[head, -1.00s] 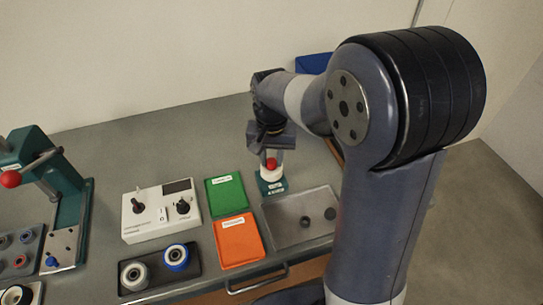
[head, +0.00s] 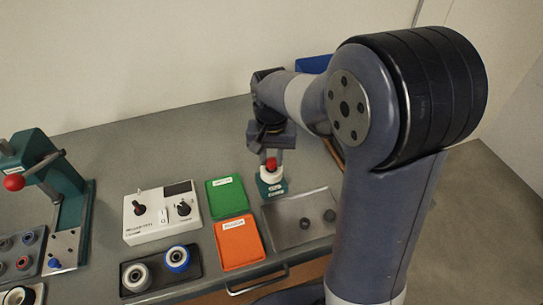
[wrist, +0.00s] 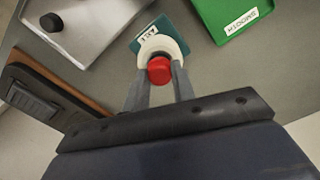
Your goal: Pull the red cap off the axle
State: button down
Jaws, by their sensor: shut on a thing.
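The red cap (wrist: 159,70) shows in the wrist view between the fingertips of my gripper (wrist: 160,80). The fingers are closed on it from both sides. Just beyond it is a white round part (wrist: 162,44) on a teal base (wrist: 138,45) with a label. In the head view the red cap (head: 271,163) is above the teal base (head: 271,187), under my gripper (head: 271,155). The axle itself is hidden, and I cannot tell whether the cap still sits on it.
A green tray (head: 226,193) and an orange tray (head: 239,241) lie left of the base. A grey tray (head: 285,235) with two dark round parts is in front. A white control box (head: 150,232), a dark tray with two wheels and a teal press (head: 76,205) stand farther left.

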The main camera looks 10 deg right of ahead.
jog(key=shift+r+p, duration=1.55)
jog(key=shift+r, duration=0.5)
jog(key=shift+f, duration=0.15)
